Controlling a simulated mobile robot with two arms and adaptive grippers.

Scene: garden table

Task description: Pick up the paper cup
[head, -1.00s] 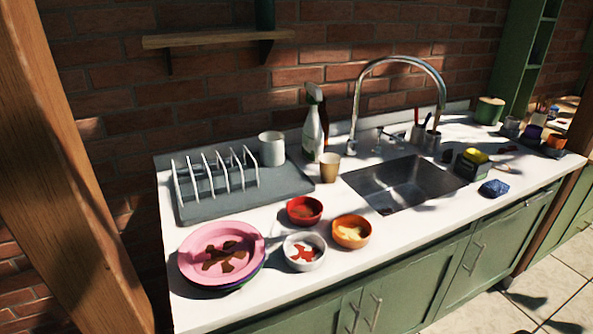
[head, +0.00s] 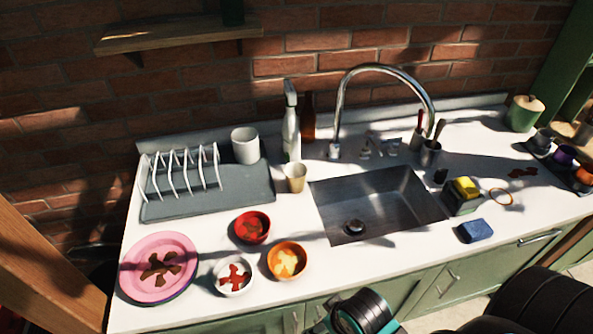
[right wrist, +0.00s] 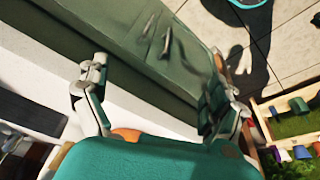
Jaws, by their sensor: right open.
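The paper cup (head: 296,177) is tan and stands upright on the white counter, between the grey drying mat and the sink's left edge. Nothing touches it. My right gripper (right wrist: 155,95) shows in the right wrist view with its two fingers wide apart and nothing between them. It is over the front of the green cabinets, away from the cup. Parts of my arms show at the bottom of the head view, but no fingers are visible there. My left gripper is not seen.
A spray bottle (head: 291,125) and a brown bottle (head: 308,118) stand behind the cup. The sink (head: 400,205) is to its right. Red (head: 252,228), orange (head: 287,261) and white (head: 233,289) bowls and a pink plate (head: 150,281) lie in front. A white mug (head: 245,146) stands on the mat.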

